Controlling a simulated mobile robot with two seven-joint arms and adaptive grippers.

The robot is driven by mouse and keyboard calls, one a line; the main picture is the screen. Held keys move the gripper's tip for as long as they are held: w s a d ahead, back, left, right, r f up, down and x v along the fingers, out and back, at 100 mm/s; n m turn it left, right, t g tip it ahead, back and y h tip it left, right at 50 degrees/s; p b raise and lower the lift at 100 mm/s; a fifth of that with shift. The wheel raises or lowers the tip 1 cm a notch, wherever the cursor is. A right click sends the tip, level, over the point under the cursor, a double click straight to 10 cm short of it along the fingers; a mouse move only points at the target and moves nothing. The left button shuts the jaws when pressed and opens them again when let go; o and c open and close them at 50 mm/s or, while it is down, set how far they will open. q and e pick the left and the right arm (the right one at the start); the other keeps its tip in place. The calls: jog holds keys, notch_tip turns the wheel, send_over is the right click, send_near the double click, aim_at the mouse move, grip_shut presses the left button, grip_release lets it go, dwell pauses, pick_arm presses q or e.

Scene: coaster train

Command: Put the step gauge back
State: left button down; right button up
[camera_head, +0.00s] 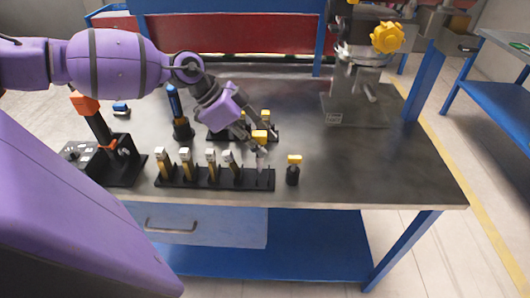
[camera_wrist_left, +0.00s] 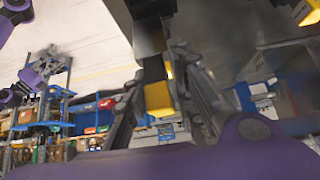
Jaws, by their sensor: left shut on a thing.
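My left gripper (camera_head: 257,143) is shut on a yellow-topped gauge (camera_head: 260,135), which I take to be the step gauge. Its pale lower part hangs down over the right end of the front black rack (camera_head: 215,184). I cannot tell whether its lower end is inside the rack or just above it. In the left wrist view, the gauge's yellow part (camera_wrist_left: 159,99) sits between the two fingers (camera_wrist_left: 163,110). Several white-topped gauges stand upright in the rack's other places. My right gripper is not in view.
A yellow-capped piece in a black holder (camera_head: 293,174) stands just right of the rack. Behind are another black holder with yellow tops (camera_head: 265,115) and a blue-handled tool (camera_head: 173,100). An orange-and-black stand (camera_head: 97,122) is left, a grey machine (camera_head: 355,95) back right. The right tabletop is clear.

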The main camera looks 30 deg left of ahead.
pick_arm(q)
jog(key=shift+w+f, duration=0.2)
jog(key=shift+w, duration=0.15)
jog(key=shift+w+f, duration=0.2)
jog(key=shift+f, duration=0.05)
notch_tip(320, 180, down, 2)
jog(key=shift+d, duration=0.15)
jog(key=shift+w+f, duration=0.1)
jog(key=shift+f, duration=0.45)
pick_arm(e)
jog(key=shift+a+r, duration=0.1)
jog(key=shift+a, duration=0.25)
pick_arm(q)
jog(key=shift+f, duration=0.1)
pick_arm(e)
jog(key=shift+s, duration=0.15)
pick_arm(q)
jog(key=c, duration=1.5)
grip_release()
jog(key=shift+f, duration=0.1)
jog(key=shift+o, duration=0.2)
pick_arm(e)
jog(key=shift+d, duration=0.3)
